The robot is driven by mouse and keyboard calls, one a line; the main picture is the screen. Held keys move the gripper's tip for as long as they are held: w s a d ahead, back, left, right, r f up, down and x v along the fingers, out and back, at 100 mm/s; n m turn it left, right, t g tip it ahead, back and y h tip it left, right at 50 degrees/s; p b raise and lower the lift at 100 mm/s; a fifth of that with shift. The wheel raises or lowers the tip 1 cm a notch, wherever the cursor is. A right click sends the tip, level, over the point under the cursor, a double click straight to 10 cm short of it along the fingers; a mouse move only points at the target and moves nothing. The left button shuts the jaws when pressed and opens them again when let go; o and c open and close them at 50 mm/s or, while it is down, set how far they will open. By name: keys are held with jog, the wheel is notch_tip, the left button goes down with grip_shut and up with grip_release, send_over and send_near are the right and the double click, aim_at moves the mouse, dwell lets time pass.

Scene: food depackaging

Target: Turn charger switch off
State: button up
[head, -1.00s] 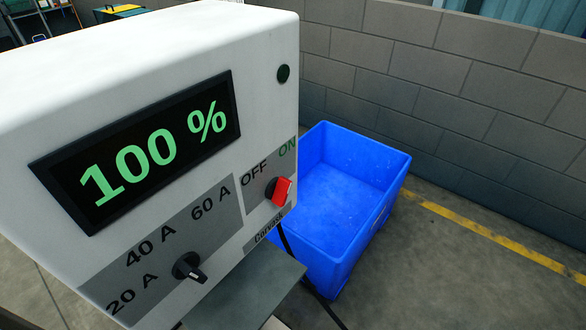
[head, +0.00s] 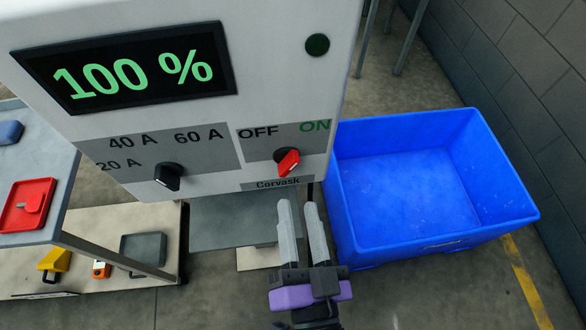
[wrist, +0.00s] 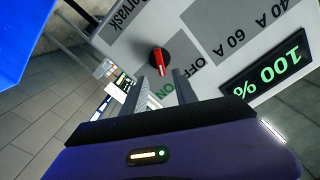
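The charger (head: 290,30) is a white box with a screen reading 100 % in green. Its red OFF/ON switch (head: 288,162) sits on a grey panel at the lower right, its red handle tilted toward the green ON label. In the wrist view the switch (wrist: 160,60) shows in front of my fingers, its handle pointing toward ON. My gripper (head: 298,206) is below the switch and apart from it in the head view. It is open and empty, with a narrow gap between its two grey fingers, which also show in the wrist view (wrist: 161,77).
A black amp dial (head: 168,176) is left of the switch. A blue bin (head: 500,212) stands on the floor to the right. A grey shelf (head: 220,220) lies under the charger. A red item (head: 27,204) and a yellow item (head: 55,262) are at the left.

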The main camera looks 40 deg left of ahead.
aim_at(291, 169)
jog(key=shift+p+x, duration=0.6)
jog(key=shift+x, duration=3.25)
grip_shut()
